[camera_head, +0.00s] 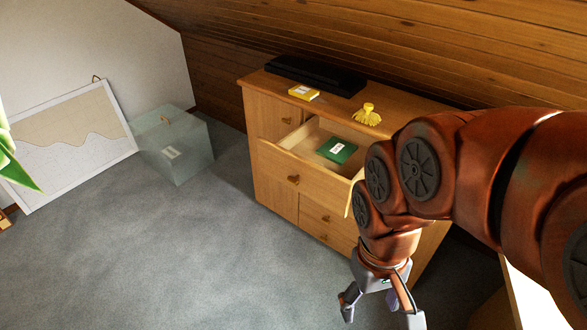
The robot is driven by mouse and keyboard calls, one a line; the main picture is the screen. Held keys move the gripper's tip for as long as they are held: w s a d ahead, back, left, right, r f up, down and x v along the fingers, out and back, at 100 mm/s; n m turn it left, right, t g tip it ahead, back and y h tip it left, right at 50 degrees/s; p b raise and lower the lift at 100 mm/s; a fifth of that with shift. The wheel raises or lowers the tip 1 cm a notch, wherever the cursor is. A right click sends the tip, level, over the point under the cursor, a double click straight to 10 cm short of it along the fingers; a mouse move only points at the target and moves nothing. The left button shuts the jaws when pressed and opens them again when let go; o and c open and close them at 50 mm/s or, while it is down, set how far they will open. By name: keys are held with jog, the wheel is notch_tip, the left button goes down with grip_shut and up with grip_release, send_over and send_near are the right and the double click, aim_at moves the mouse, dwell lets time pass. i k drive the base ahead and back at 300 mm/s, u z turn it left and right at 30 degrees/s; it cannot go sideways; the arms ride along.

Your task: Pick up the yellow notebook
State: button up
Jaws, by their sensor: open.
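A small yellow notebook (304,92) with a pale label lies flat on top of the wooden dresser (280,185), near its front edge. My gripper (382,318) hangs low in front of the dresser, at the bottom of the picture, pointing down. Its fingers are spread apart, with nothing seen between them. It is well below and to the right of the yellow notebook, far from touching it. My arm hides the right part of the dresser.
A yellow figure (367,115) and a long black device (315,74) share the dresser top. An upper drawer (300,135) stands open with a green notebook (337,150) inside. A translucent box (175,145) and a leaning framed picture (70,140) stand left. Carpet in front is clear.

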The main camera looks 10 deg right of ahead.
aim_at(305, 93)
jog(key=u, duration=0.7)
jog(key=i, duration=2.05)
jog(key=z, duration=1)
